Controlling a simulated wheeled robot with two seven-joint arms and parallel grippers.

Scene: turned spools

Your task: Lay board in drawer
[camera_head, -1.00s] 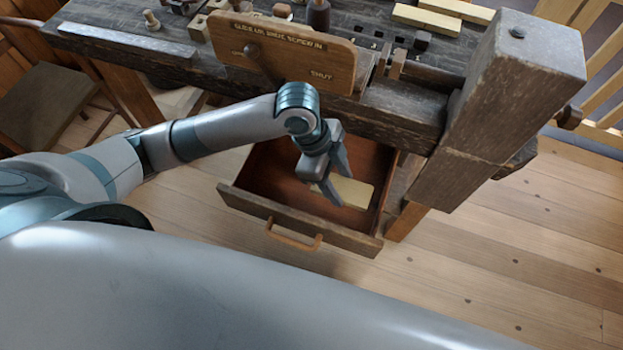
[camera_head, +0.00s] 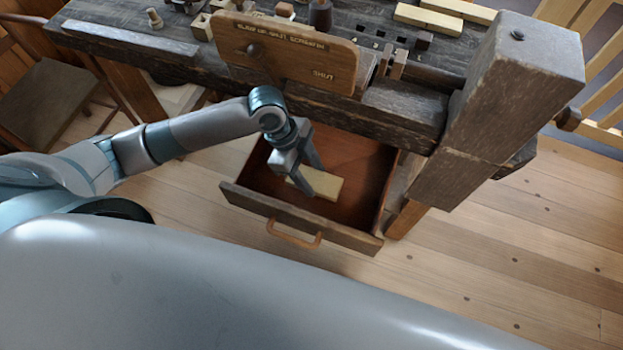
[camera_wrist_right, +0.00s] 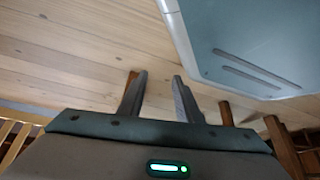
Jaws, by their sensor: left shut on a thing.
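The pale yellow board (camera_head: 327,184) is in the open drawer (camera_head: 345,232), low between its walls. My left gripper (camera_head: 303,186) reaches down into the drawer and is shut on the left part of the board. The board's left end is partly hidden by the fingers, and I cannot tell if it touches the drawer floor. My right gripper (camera_wrist_right: 160,82) shows in the right wrist view with its two fingers apart and nothing between them, above the wooden floor.
The worn workbench (camera_head: 405,112) stands above the drawer, with a wooden sign (camera_head: 285,55) at its front edge. A thick vise post (camera_head: 500,110) is at the right. More pale boards (camera_head: 428,19) lie on the bench. The drawer's right part is bare.

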